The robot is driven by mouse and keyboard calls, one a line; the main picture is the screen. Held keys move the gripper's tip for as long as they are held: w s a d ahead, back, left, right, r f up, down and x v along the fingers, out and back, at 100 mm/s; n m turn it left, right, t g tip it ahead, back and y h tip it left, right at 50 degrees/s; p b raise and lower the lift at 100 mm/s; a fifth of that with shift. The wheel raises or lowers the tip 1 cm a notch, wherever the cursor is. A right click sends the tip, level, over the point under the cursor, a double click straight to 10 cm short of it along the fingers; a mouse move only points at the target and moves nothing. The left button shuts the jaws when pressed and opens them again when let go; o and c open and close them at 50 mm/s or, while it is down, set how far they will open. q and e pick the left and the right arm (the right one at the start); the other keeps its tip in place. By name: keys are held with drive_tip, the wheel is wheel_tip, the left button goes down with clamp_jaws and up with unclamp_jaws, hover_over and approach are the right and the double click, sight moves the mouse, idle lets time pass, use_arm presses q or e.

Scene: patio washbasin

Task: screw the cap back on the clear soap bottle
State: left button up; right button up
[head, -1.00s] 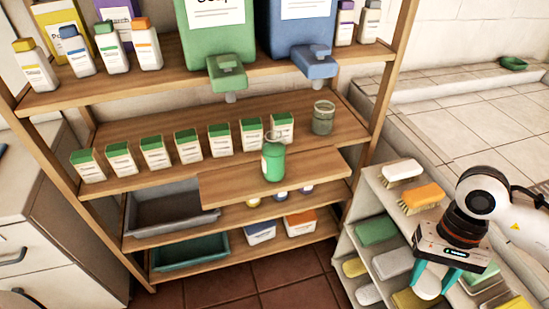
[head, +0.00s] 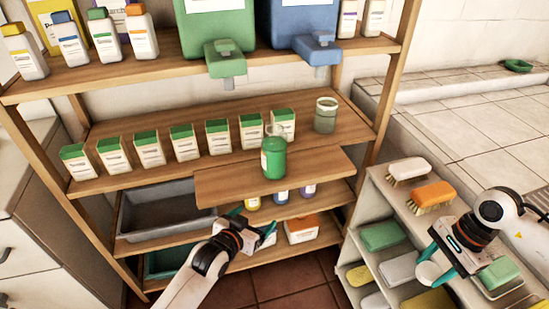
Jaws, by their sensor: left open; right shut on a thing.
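A bottle filled with green (head: 273,160), with a clear open neck and a pale label, stands upright on the pull-out board (head: 225,186); no cap shows on it. I take it as the clear soap bottle. My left gripper (head: 253,221) is open and empty, in front of and below the board, lower than the bottle and apart from it. My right gripper (head: 434,268) is shut on a white round thing, seemingly the cap (head: 427,273), at the lower right in front of the brush rack.
A clear glass jar (head: 325,117) stands behind the bottle to the right. Several green-topped boxes (head: 182,145) line the shelf behind. Green (head: 225,58) and blue (head: 317,48) dispensers overhang from above. The brush rack (head: 363,205) stands at the right.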

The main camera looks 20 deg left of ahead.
sight(269, 160)
drive_tip(key=shift+w+d+f+m, duration=0.25)
drive_tip(key=shift+w+f+m, duration=0.1)
drive_tip(key=shift+f+m, duration=0.2)
use_arm(q)
drive_tip(key=w+r+t+h, duration=0.1)
drive_tip(key=w+r+t, duration=0.3)
drive_tip(key=r, duration=0.6)
drive_tip(key=shift+w+a+r, duration=0.35)
drive_tip(key=shift+w, duration=0.6)
drive_tip(key=shift+w, duration=0.1)
drive_tip(key=w, duration=0.3)
drive_tip(key=w+d, duration=0.1)
drive_tip(key=w, duration=0.2)
drive_tip(key=shift+w+d, duration=0.15)
drive_tip(key=shift+w, duration=0.1)
use_arm(e)
drive_tip(key=shift+w, duration=0.1)
drive_tip(key=shift+r, duration=0.1)
